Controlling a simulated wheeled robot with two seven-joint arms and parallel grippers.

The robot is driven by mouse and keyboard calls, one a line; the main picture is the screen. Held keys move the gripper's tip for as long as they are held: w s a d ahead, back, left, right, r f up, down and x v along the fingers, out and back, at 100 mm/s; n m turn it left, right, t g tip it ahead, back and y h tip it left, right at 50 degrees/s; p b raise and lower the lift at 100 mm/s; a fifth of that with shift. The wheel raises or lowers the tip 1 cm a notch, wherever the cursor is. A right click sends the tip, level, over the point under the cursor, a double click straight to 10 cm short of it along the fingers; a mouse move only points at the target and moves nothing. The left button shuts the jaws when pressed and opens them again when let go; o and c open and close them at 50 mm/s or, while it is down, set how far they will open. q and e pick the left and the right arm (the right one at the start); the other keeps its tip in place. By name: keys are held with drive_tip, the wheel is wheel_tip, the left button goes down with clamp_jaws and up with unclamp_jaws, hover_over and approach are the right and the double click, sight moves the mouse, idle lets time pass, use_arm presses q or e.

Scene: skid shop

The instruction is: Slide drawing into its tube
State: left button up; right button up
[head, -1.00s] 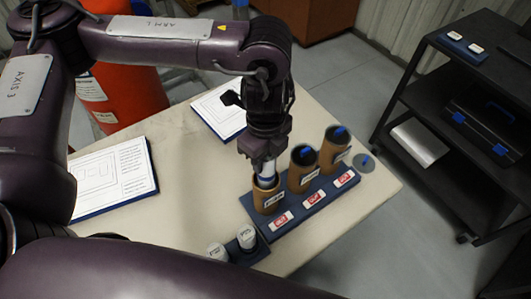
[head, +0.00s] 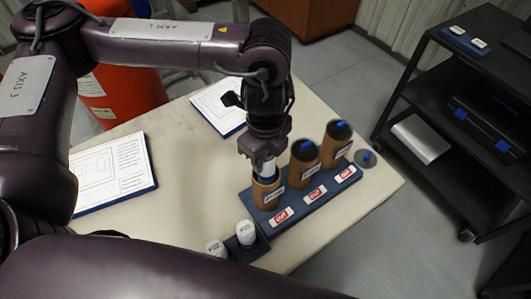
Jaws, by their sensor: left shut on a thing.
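My left gripper (head: 263,160) points down over the nearest tube and is shut on a white rolled drawing (head: 267,170). The drawing's lower part is hidden inside or behind the rim of the open brown tube (head: 267,193). How deep it sits I cannot tell. Two more brown tubes, the middle one (head: 304,170) and the far one (head: 336,146), stand upright in the same blue rack (head: 325,193) and have dark caps with blue tabs. Two white rolls, one (head: 215,247) and another (head: 246,232), stand in a small blue holder (head: 262,246). My right gripper is not in view.
A loose dark cap (head: 366,158) with a blue tab lies at the rack's right end. Two printed boards, one at left (head: 115,175) and one behind (head: 222,105), lie on the table (head: 190,190). A black shelf cart (head: 440,75) stands at right.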

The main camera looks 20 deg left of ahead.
use_arm(q)
drive_tip(key=shift+f+b, duration=1.5)
drive_tip(key=shift+f, duration=0.7)
drive_tip(key=o, duration=1.8)
drive_tip(key=shift+r, duration=0.15)
drive_tip(key=shift+r+p, duration=3.45)
drive_tip(key=shift+p, duration=0.45)
drive_tip(key=shift+f, duration=0.1)
